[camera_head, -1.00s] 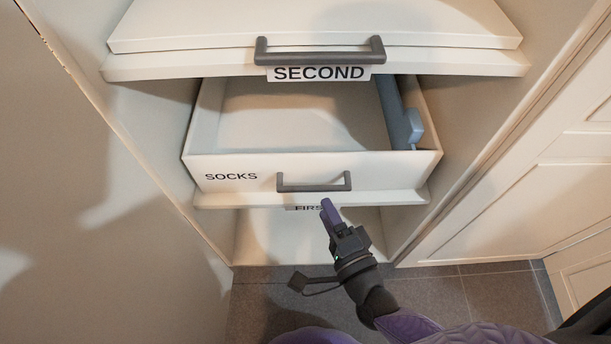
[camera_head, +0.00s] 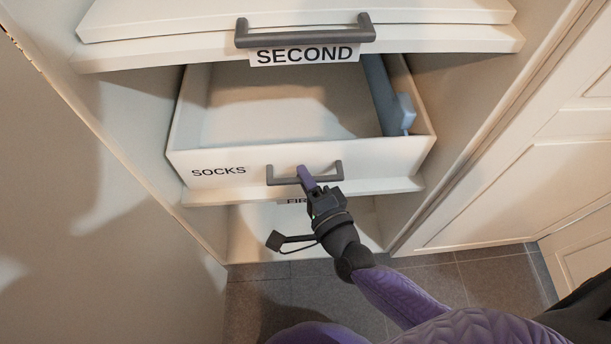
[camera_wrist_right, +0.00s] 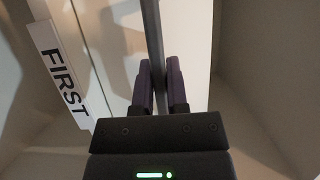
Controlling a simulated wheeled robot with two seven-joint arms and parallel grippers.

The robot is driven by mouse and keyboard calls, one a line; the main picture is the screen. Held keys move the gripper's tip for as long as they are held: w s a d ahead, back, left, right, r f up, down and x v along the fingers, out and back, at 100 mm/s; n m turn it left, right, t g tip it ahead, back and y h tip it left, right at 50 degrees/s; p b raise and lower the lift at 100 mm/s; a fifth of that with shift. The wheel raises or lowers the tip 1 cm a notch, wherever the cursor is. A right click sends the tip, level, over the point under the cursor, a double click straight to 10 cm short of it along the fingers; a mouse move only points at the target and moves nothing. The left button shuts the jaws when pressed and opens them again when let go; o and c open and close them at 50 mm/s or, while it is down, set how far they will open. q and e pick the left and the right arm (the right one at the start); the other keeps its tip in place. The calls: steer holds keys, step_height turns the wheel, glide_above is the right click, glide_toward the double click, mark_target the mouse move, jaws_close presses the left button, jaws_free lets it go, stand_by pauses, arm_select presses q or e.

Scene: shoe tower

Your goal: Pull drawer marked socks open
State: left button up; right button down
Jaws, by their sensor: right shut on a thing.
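The white drawer marked SOCKS (camera_head: 220,171) stands partly pulled out of the cabinet, with its inside showing from above. Its grey bar handle (camera_head: 333,172) is on the front, right of the lettering. My right gripper (camera_head: 306,174) is at the handle, its purple fingers over the bar's middle. In the right wrist view the two fingers (camera_wrist_right: 159,75) lie on either side of the grey handle bar (camera_wrist_right: 153,35), shut on it. My left gripper is not in view.
Above is a drawer labelled SECOND (camera_head: 305,54) with its own grey handle (camera_head: 305,37). A FIRST label (camera_wrist_right: 63,75) is on the shelf edge below. A blue-grey object (camera_head: 392,100) lies along the drawer's right side. Cabinet walls stand on both sides.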

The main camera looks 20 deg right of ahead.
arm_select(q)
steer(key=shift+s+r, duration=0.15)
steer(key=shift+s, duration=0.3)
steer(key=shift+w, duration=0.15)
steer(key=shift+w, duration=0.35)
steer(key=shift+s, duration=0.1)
